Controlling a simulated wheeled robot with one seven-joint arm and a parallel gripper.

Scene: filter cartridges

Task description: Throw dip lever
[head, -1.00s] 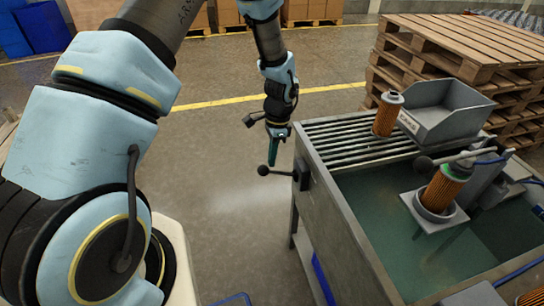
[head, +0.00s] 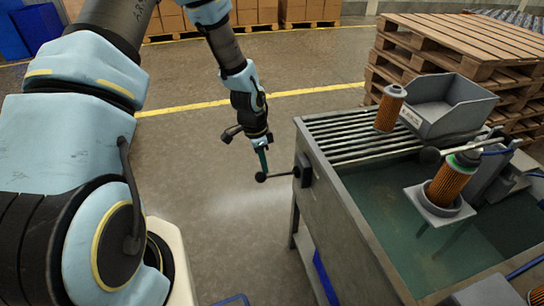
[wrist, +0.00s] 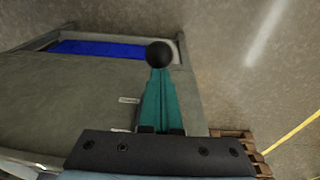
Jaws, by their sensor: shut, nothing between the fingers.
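The dip lever is a dark rod with a black ball knob (head: 261,177), sticking out from a black block (head: 303,170) on the left side of the dip tank (head: 330,215). My gripper (head: 264,170) points down with its green fingers shut, their tips right at the knob. In the wrist view the shut fingers (wrist: 159,80) end at the black ball (wrist: 160,54); I cannot tell whether they touch it. An orange filter cartridge (head: 452,180) stands in a square holder (head: 428,208) in the tank. A second cartridge (head: 389,108) stands on the slatted rack.
A grey open bin (head: 450,105) sits at the tank's back, beside the slatted rack (head: 350,138). Stacked pallets (head: 470,45) stand behind. A blue item (head: 323,278) is under the tank. The floor left of the tank is clear.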

